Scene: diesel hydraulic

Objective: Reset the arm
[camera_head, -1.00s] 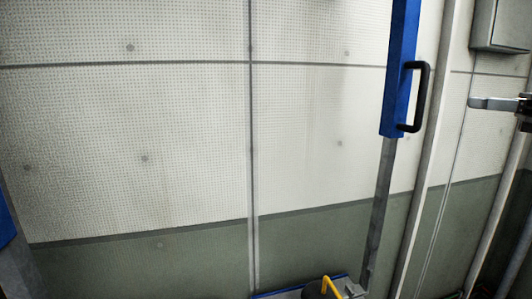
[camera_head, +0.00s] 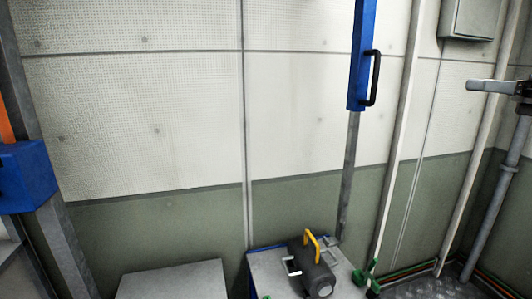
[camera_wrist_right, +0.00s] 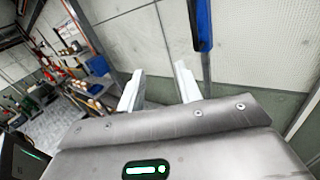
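My right gripper (camera_head: 474,85) shows at the right edge of the head view, its pale fingers pointing left. In the right wrist view the two fingers (camera_wrist_right: 158,76) stand apart with nothing between them, so it is open and empty. It is in the air before the wall, apart from everything near it. My left gripper is not in the head view.
A blue post with a black handle (camera_head: 375,78) stands on a grey bar against the wall (camera_head: 160,120). Below are a dark cylindrical unit with a yellow handle (camera_head: 318,272) and a grey box (camera_head: 172,280). A blue block (camera_head: 27,175) is at left. Shelves (camera_wrist_right: 95,85) show in the wrist view.

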